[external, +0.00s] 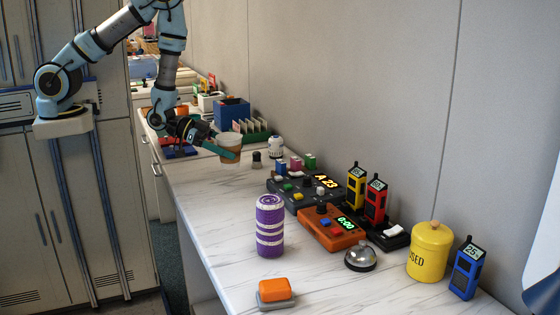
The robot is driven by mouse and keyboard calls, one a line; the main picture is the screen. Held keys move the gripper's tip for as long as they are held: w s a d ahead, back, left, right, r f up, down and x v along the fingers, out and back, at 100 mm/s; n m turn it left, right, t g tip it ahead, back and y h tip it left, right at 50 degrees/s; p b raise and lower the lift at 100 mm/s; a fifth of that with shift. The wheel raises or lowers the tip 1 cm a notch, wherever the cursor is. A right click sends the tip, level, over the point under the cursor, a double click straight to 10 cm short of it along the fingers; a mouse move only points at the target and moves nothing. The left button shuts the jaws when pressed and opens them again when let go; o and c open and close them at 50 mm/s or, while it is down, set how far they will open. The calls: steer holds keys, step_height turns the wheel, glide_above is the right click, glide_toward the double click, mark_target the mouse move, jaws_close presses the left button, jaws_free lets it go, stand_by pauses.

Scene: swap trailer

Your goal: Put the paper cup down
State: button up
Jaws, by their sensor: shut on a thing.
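The paper cup (229,140) has a white upper part and a brown band. It is at the far part of the white marble counter (200,197), left of the wall. My gripper (226,150) reaches it from the left and is shut on the cup, with a green finger across its side. The cup looks upright. I cannot tell whether its base touches the counter or hangs just above it.
A small dark shaker (257,160) and a white jar (275,147) stand right of the cup. A blue bin (232,113) and a green rack (255,131) are behind it. A purple cylinder (270,226) and an orange device (328,229) are nearer. The counter's left middle is clear.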

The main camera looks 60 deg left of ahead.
steer(key=s+d+m+g+h+b, duration=0.1)
steer(key=d+m+g+h+b, duration=0.1)
steer(key=d, duration=1)
steer(key=shift+s+f+p, duration=0.2)
steer(key=shift+f+p, duration=0.85)
steer(key=shift+f, duration=3.4)
steer(key=shift+f, duration=0.15)
steer(key=shift+f+b, duration=0.15)
steer(key=shift+b, duration=0.15)
steer(key=o, duration=1.1)
steer(key=shift+c, duration=0.2)
steer(key=shift+r, duration=0.2)
